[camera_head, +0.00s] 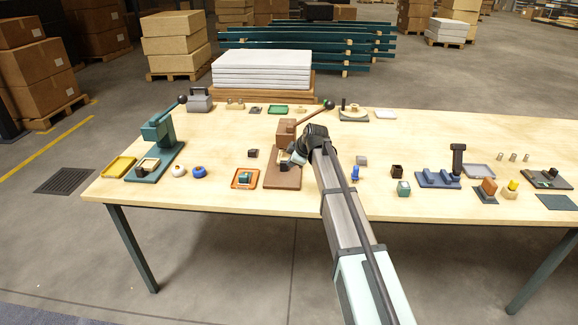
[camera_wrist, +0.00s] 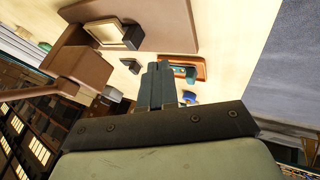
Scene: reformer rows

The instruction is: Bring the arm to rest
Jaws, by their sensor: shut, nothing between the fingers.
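My gripper (camera_wrist: 164,86) shows in the wrist view with its two fingers together and nothing between them. In the head view my arm reaches over the table, and its end covers part of the brown press (camera_head: 285,178). The gripper fingers are hard to make out there. In the wrist view the brown press (camera_wrist: 160,20) fills the upper left, with a pale-framed square seat (camera_wrist: 112,33) on its base. The fingers are apart from the orange tray (camera_wrist: 190,64), which appears behind them. How high the gripper is above the table cannot be told.
Several small parts lie around. The table's middle back is fairly clear.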

